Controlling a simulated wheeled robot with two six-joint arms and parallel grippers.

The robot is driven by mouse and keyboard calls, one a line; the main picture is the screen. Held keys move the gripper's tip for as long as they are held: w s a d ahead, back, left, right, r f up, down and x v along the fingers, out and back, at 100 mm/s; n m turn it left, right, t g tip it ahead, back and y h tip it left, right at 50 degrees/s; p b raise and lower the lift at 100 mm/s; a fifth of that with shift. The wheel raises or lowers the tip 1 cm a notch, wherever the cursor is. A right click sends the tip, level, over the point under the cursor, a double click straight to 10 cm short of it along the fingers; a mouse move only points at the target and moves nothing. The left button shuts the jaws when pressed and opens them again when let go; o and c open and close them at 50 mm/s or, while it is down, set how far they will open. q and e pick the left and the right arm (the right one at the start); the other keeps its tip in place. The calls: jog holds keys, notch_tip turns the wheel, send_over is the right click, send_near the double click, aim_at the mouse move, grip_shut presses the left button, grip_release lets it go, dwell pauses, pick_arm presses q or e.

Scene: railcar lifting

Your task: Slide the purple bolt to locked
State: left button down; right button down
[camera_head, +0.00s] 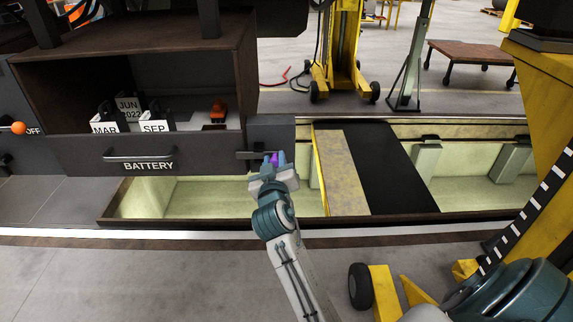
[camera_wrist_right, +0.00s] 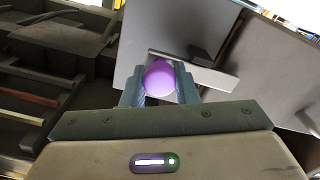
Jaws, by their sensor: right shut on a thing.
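The purple bolt knob (camera_wrist_right: 159,79) sits between the two fingers of my right gripper (camera_wrist_right: 159,88) in the right wrist view. The gripper is shut on it. In the head view the purple knob (camera_head: 274,158) shows at the fingertips of my right gripper (camera_head: 272,163), at the right end of the battery box. A dark metal bar (camera_head: 250,154) lies level on the grey panel just left of the knob. The fingers hide part of the bolt, so its exact position along its travel is unclear. My left gripper is not in view.
The open battery box (camera_head: 190,150) holds white date cards (camera_head: 128,107) and an orange-red part (camera_head: 218,110). A handle (camera_head: 139,154) is on its front. A pit (camera_head: 215,195) lies below, with a dark mat (camera_head: 375,165) to the right. Yellow equipment (camera_head: 545,130) stands at the far right.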

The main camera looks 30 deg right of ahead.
jog(key=shift+w+a+f, duration=0.1)
jog(key=shift+w+a, duration=0.2)
jog(key=shift+a, duration=0.15)
jog(key=shift+d, duration=0.1)
jog(key=c, duration=1.3)
grip_release()
jog(key=shift+o, duration=0.9)
jog(key=shift+w+a, duration=0.1)
jog(key=shift+a, duration=0.2)
jog(key=shift+d, duration=0.1)
